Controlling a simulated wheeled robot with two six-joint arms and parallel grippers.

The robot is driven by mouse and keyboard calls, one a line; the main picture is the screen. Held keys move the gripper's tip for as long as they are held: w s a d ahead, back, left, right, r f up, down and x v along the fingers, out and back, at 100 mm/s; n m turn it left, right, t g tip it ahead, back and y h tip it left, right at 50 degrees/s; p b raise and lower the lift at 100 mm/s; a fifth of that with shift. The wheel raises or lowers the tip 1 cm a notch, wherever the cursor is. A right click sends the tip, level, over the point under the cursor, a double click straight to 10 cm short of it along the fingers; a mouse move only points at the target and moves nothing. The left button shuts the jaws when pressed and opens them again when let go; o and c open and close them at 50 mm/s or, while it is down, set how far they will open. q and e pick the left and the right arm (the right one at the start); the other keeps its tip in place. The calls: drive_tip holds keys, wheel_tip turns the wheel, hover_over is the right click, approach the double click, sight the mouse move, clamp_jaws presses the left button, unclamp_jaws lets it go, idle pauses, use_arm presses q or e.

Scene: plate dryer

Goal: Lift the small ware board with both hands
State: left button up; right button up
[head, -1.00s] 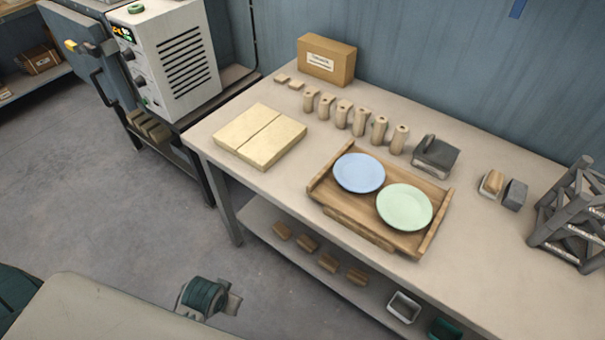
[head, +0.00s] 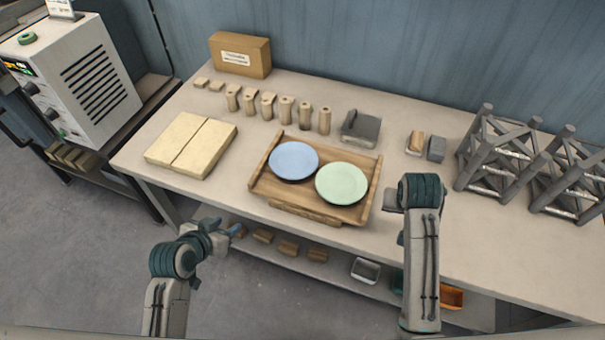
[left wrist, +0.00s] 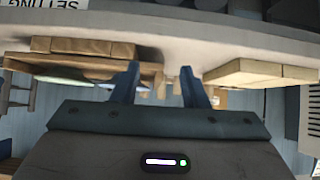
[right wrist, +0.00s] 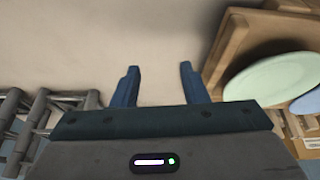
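The wooden ware board (head: 330,213) lies on the table near its front edge, with raised side rails. A blue plate (head: 294,160) and a green plate (head: 341,183) rest on it. My left gripper (head: 236,230) is in front of the table edge, left of and apart from the board. In the left wrist view its fingers (left wrist: 160,84) are spread and empty, with the board's front beyond. My right gripper's fingers (right wrist: 158,84) are spread and empty over bare tabletop. The board (right wrist: 240,38) is beside them in that view. In the head view the right fingers are hidden behind the arm.
Two pale slabs (head: 190,145) lie left of the board. Several wooden posts (head: 286,108) and a grey block (head: 361,126) stand behind it. Grey lattice racks (head: 497,155) stand at the right. The lower shelf holds wooden blocks and small bins (head: 366,270).

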drive_tip(key=m, duration=0.1)
approach(378, 169)
drive_tip(key=v, duration=0.2)
use_arm(q)
drive_tip(key=w+d+r+t+h, duration=0.1)
drive_tip(key=w+d+r+t, duration=0.1)
drive_tip(key=w, duration=0.7)
drive_tip(key=shift+w+d+r+t, duration=0.25)
drive_tip(key=shift+d+t, duration=0.15)
drive_tip(key=shift+t, duration=0.3)
use_arm(e)
drive_tip(key=shift+s+a+r, duration=0.1)
drive_tip(key=shift+s+r, duration=0.05)
drive_tip(key=shift+s, duration=0.05)
use_arm(q)
drive_tip(key=x, duration=1)
drive_tip(key=shift+w+d+f, duration=0.2)
drive_tip(key=shift+w, duration=0.15)
use_arm(e)
drive_tip(key=x, duration=1.1)
use_arm(q)
clamp_jaws()
use_arm(e)
clamp_jaws()
use_arm(q)
drive_tip(key=shift+r, duration=0.1)
use_arm(e)
drive_tip(key=shift+r, duration=0.15)
